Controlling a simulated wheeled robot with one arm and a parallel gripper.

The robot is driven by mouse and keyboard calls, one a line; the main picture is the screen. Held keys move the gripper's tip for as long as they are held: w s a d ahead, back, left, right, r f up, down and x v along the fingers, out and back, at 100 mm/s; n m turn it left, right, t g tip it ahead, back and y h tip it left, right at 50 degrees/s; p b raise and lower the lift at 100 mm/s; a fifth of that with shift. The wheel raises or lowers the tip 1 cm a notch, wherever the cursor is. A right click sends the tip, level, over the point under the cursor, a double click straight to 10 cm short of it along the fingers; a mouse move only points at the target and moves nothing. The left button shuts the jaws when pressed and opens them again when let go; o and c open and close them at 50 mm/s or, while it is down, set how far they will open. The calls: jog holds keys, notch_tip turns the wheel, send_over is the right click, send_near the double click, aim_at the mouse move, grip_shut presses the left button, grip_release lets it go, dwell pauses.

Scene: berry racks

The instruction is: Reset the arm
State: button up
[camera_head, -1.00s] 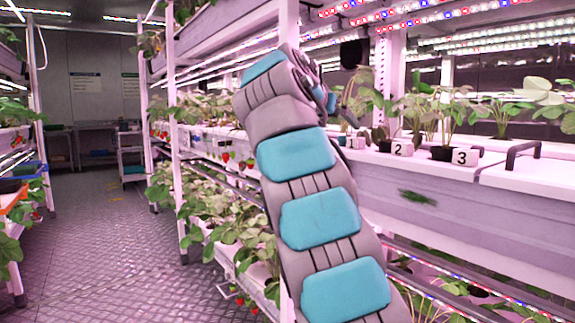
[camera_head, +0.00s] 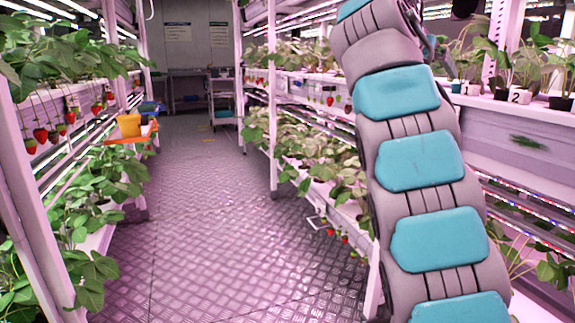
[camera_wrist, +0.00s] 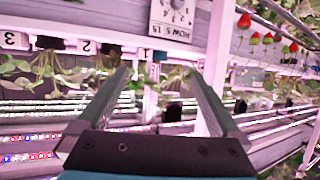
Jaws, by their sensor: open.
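My arm, grey with teal pads, rises at the right of the head view, and its end is hidden behind its own upper part and the frame's top. My gripper (camera_wrist: 160,98) shows in the wrist view with its two dark fingers apart and nothing between them. Beyond the fingers the wrist view appears upside down, with a white rack post (camera_wrist: 216,65) and leafy plants. Number blocks show there too, among them block 2 (camera_wrist: 86,47) and block 3 (camera_wrist: 13,40).
A right rack holds strawberry plants (camera_head: 290,150) and numbered blocks, including block 2 (camera_head: 519,96). A left rack bears hanging berries (camera_head: 41,134). A yellow container (camera_head: 129,125) sits on an orange tray (camera_head: 118,139) there. The aisle floor (camera_head: 200,220) between the racks is clear. A trolley (camera_head: 222,121) stands far back.

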jog(key=s+f+n+g+y, duration=0.2)
jog(key=s+f, duration=0.2)
jog(key=f, duration=0.3)
jog(key=s+f+n+g+y, duration=0.15)
jog(key=s+f, duration=0.25)
jog(key=f, duration=0.4)
jog(key=s+a+f+n+g+y, duration=0.2)
jog(key=s+a+f, duration=0.3)
jog(key=s+f, duration=0.6)
jog(key=s+a+f+n+g+y, duration=0.2)
jog(key=s+a+f, duration=0.3)
jog(key=s+f, duration=0.6)
jog(key=s+a+f+n+g+y, duration=0.2)
jog(key=s+a+f, duration=0.3)
jog(key=s+f, duration=0.6)
jog(key=s+g, duration=0.1)
jog(key=s, duration=0.4)
jog(key=shift+s+a, duration=0.15)
jog(key=shift+a, duration=0.05)
jog(key=shift+y, duration=0.25)
